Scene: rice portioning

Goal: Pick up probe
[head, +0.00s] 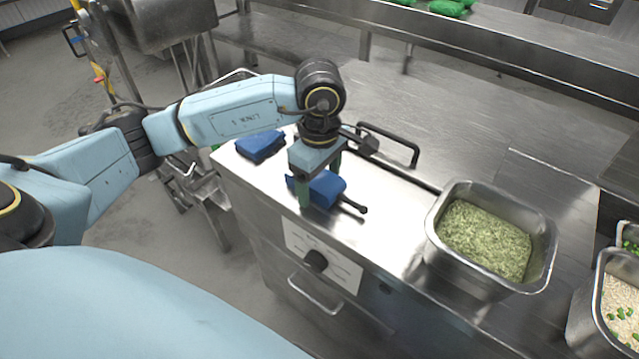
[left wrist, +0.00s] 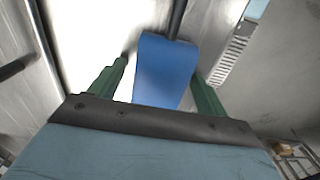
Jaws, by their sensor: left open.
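The probe (head: 328,187) has a blue body and a thin dark rod with a rounded tip. It lies on the bright metal top of the cabinet at the left in the head view. My left gripper (head: 320,187) is over it, pointing down, with its green fingers open on either side of the blue body. In the left wrist view the blue body (left wrist: 165,70) stands between the two fingers, nearer the right one. A gap shows at the left finger; contact at the right finger cannot be told. My right gripper is not in view.
Another blue object (head: 260,145) lies behind and left on the same top. A black bar handle (head: 390,143) stands behind the gripper. A metal pan (head: 437,228) of green chopped food stands to the right, with more pans at the far right. The cabinet's front edge is close.

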